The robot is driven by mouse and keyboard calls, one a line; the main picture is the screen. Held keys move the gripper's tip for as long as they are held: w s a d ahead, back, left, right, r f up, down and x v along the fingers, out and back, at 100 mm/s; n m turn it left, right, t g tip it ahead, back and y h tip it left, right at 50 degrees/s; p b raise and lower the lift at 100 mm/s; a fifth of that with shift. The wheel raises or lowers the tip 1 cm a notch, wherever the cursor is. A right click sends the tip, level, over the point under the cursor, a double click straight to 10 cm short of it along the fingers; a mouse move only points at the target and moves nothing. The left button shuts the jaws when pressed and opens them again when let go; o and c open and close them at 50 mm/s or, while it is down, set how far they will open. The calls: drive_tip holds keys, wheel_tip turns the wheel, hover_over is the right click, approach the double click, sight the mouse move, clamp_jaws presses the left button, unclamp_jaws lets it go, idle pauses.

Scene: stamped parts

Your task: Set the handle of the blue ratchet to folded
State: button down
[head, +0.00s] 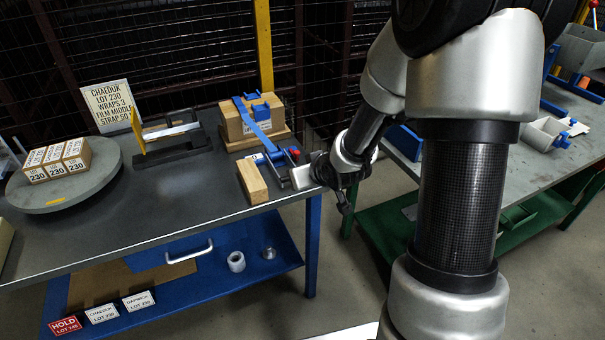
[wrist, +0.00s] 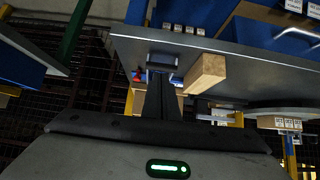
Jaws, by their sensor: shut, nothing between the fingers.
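The blue ratchet (head: 272,157) sits at the right end of the grey table, at the lower end of a blue strap (head: 261,126) that runs over a cardboard box (head: 234,121). A red piece (head: 294,153) shows at its right side. The handle is small and partly hidden, so I cannot tell its angle. My gripper (head: 294,180) is shut and empty, just in front of the ratchet near the table's right edge; I cannot tell whether they touch. In the wrist view, my gripper (wrist: 162,64) covers most of the ratchet, and only bits of blue and red show beside it.
A wooden block (head: 252,182) stands close to the left of my gripper; it also shows in the wrist view (wrist: 207,73). A round turntable (head: 62,190) with small boxes and a black-based stand (head: 180,150) are further left. A green-framed bench (head: 520,215) stands right.

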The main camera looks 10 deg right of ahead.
drive_tip(key=s+d, duration=0.1)
drive_tip(key=s, duration=0.6)
drive_tip(key=shift+r+p, duration=0.15)
drive_tip(key=shift+p, duration=0.3)
drive_tip(key=shift+d, duration=0.1)
